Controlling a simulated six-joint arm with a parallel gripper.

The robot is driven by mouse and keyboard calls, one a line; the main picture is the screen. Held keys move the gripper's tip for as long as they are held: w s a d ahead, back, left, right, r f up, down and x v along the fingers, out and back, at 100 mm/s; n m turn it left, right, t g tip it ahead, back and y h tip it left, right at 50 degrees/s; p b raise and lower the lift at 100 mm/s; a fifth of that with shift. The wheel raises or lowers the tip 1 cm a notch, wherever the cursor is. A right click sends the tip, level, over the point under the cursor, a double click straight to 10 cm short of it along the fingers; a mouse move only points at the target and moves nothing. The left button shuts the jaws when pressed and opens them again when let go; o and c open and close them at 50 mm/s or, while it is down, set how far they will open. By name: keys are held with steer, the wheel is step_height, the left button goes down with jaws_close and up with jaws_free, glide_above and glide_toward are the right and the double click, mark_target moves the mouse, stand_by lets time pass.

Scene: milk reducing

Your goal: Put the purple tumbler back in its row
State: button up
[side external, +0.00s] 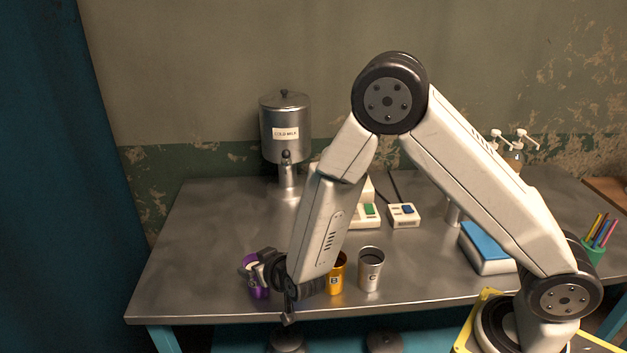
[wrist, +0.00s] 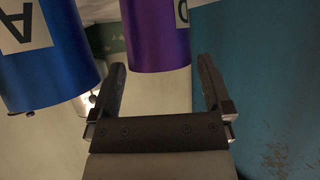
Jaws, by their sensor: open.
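The purple tumbler (side external: 258,291) stands near the front left of the metal table, partly covered by my gripper (side external: 262,268). In the wrist view the purple tumbler (wrist: 157,38) reaches down from the top edge, with part of a pale label on its right side. The open fingers of my gripper (wrist: 160,68) lie to its left and right; contact cannot be told. A blue tumbler (wrist: 45,60) labelled A is to its left in that view; I cannot make it out in the side view. A gold tumbler (side external: 336,274) labelled B and a silver tumbler (side external: 370,270) labelled C stand to the right.
A steel milk dispenser (side external: 285,130) stands at the back. White boxes with a green switch (side external: 368,209) and a blue switch (side external: 407,210) are mid-table. A blue-topped box (side external: 487,246) and a green pencil cup (side external: 593,251) are at right. The table's left part (side external: 190,235) is clear.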

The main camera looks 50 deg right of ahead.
steer(key=v, duration=0.9)
steer(key=shift+s+r, duration=0.2)
steer(key=shift+s, duration=0.15)
stand_by(0.3)
steer(key=s+d+r+n+g+y, duration=0.2)
steer(key=s+d+r+g, duration=0.1)
steer(key=s+d+g, duration=0.6)
steer(key=s+d, duration=0.1)
steer(key=d, duration=0.2)
steer(key=shift+s, duration=0.3)
